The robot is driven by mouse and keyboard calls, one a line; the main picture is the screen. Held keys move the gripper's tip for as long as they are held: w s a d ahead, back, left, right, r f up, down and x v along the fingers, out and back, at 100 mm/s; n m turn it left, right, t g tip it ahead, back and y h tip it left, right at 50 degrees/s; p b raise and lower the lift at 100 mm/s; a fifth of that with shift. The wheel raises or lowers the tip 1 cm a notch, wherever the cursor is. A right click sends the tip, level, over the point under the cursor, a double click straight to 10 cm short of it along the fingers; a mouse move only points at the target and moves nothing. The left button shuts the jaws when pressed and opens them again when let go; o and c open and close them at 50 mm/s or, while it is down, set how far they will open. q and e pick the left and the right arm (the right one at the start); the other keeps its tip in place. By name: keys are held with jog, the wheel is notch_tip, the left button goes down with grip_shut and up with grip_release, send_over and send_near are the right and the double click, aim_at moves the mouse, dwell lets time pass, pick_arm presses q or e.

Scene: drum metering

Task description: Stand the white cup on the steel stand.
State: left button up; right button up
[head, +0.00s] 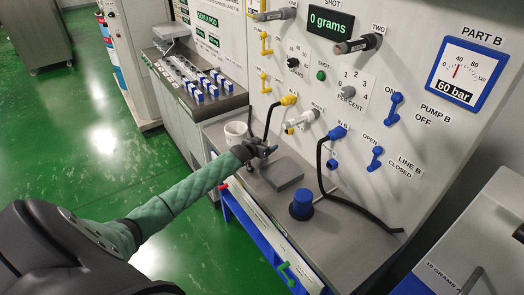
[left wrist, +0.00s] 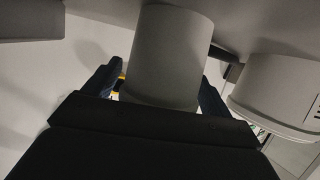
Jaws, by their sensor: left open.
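The white cup (head: 235,131) stands on the steel shelf in the head view, just behind and left of my left gripper (head: 266,149), which partly hides it. The steel stand (head: 283,174) is a low grey block on the same shelf, just in front of and right of the gripper. In the left wrist view, my left gripper (left wrist: 158,85) is open, with a pale plain cylinder (left wrist: 170,55) showing between its fingers. A second pale, cup-like round thing with dark marks (left wrist: 285,95) is at the right. I cannot tell which is the white cup. My right gripper is out of view.

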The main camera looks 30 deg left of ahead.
pick_arm(q)
jog(key=c, duration=1.1)
jog(key=shift+c, duration=0.2)
jog(key=shift+r, duration=0.15)
